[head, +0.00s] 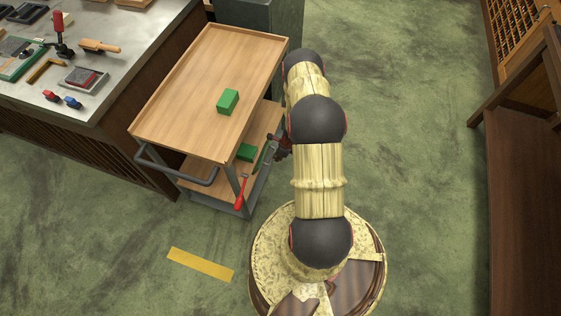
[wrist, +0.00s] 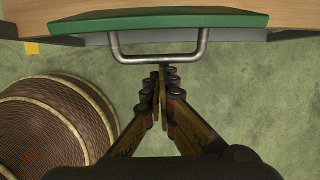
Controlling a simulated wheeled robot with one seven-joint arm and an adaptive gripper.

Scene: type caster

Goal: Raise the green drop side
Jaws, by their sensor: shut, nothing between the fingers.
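The green drop side (wrist: 150,20) spans the top of the wrist view, with a grey U-shaped metal handle (wrist: 160,60) on its near edge. In the head view a thin green strip of it (head: 261,157) shows at the right side of the wooden cart (head: 205,75), by the lower shelf. My gripper (wrist: 163,72) is shut and empty, its fingertips at the middle of the handle bar. I cannot tell whether they touch it. In the head view my gripper (head: 277,148) is beside the cart's right side, partly hidden by my arm.
A green block (head: 228,102) sits on the cart's top and another (head: 246,152) on the lower shelf. A red-handled item (head: 240,192) is at the cart's near right corner. A workbench (head: 110,60) with tools stands left.

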